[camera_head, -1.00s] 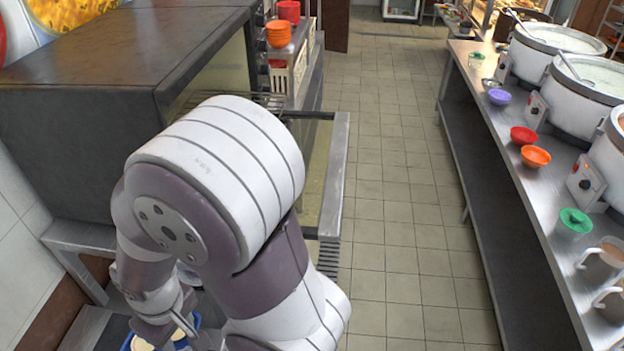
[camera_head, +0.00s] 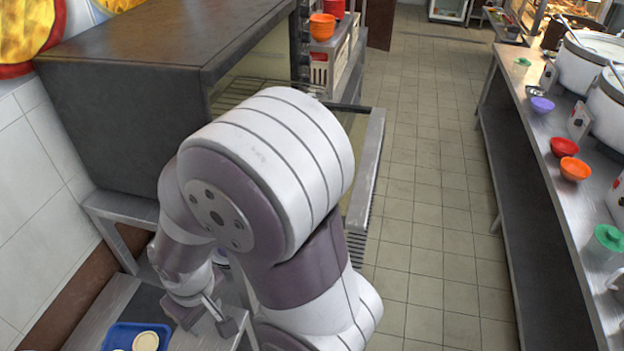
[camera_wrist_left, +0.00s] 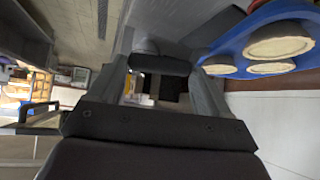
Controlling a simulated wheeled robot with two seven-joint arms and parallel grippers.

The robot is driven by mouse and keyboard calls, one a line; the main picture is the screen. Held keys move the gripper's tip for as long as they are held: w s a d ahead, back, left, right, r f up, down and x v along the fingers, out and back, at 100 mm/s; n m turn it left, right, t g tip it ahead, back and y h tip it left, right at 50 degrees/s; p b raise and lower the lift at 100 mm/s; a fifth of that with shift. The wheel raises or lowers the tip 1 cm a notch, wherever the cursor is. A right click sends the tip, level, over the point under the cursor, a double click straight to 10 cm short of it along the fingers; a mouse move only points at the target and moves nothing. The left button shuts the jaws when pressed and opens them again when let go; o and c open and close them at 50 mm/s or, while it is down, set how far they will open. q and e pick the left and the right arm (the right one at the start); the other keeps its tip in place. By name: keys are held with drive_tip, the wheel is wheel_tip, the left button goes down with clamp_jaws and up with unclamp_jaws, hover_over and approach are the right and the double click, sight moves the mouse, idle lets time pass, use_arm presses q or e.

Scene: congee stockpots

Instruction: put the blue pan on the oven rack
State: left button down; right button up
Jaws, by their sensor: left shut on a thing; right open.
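The blue pan (camera_head: 122,335), holding pale round pieces, shows partly at the bottom left of the head view. Its blue rim (camera_wrist_left: 235,32) also shows at the upper right of the left wrist view. The oven (camera_head: 130,90) is open at the front.
The oven's lowered door (camera_head: 368,165) juts out to the right, partly hidden by my arm. A steel stand (camera_head: 105,208) bears the oven. A counter (camera_head: 545,190) with bowls and stockpots runs along the right. The tiled aisle (camera_head: 430,180) between is clear.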

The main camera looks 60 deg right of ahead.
use_arm(q)
drive_tip(key=w+a+n+t+y, duration=0.1)
drive_tip(key=w+a+n+y, duration=0.2)
drive_tip(key=a, duration=1.1)
drive_tip(key=w+a+n+t+y, duration=0.2)
drive_tip(key=w+a+n+y, duration=0.2)
drive_tip(key=w+a+n, duration=0.3)
drive_tip(key=w+a, duration=0.3)
drive_tip(key=a, duration=0.4)
drive_tip(key=shift+a+f+n+t, duration=0.3)
drive_tip(key=shift+a+f, duration=0.05)
